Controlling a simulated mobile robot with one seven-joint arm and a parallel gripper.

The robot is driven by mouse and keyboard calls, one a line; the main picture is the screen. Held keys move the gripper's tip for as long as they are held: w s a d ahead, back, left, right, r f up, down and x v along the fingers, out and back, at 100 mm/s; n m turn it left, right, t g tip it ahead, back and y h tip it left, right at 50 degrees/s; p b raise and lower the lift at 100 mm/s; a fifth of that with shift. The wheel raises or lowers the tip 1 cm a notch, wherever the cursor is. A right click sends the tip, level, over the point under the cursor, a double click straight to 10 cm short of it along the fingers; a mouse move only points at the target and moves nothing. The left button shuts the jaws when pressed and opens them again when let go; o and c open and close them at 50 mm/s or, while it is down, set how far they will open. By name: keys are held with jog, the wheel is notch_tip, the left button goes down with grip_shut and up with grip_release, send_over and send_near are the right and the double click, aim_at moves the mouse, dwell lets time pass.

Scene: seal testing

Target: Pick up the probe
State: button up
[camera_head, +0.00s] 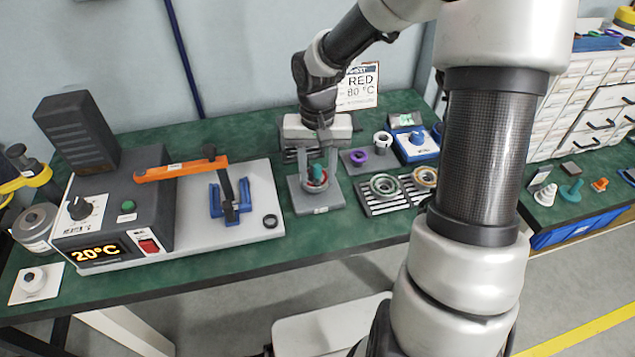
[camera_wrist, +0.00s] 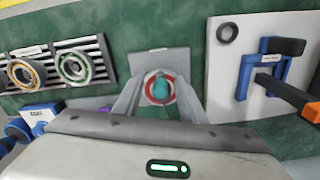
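A teal knob-like piece, which looks like the probe (camera_wrist: 161,86), stands in a red-and-white ring on a grey square stand (camera_wrist: 161,61). In the head view the stand (camera_head: 318,203) is at mid-table, with the teal piece (camera_head: 317,174) showing small between the fingers. My gripper (camera_head: 317,172) reaches down over the stand. In the wrist view its two fingers (camera_wrist: 161,90) are spread on either side of the teal piece, with a visible gap on each side. The lower part of the teal piece is hidden in the ring.
Left stands a tester reading 20°C (camera_head: 98,252) with an orange lever (camera_head: 180,168) and blue clamp. Right are a slotted rack (camera_head: 378,208) with ring parts, a purple ring (camera_head: 358,157) and a blue box (camera_head: 418,148). The green front strip is clear.

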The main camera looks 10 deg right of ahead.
aim_at(318, 166)
jog(key=shift+f, duration=0.3)
grip_shut()
jog(key=shift+r, duration=0.15)
notch_tip(318, 166, up, 10)
jog(key=p, duration=0.8)
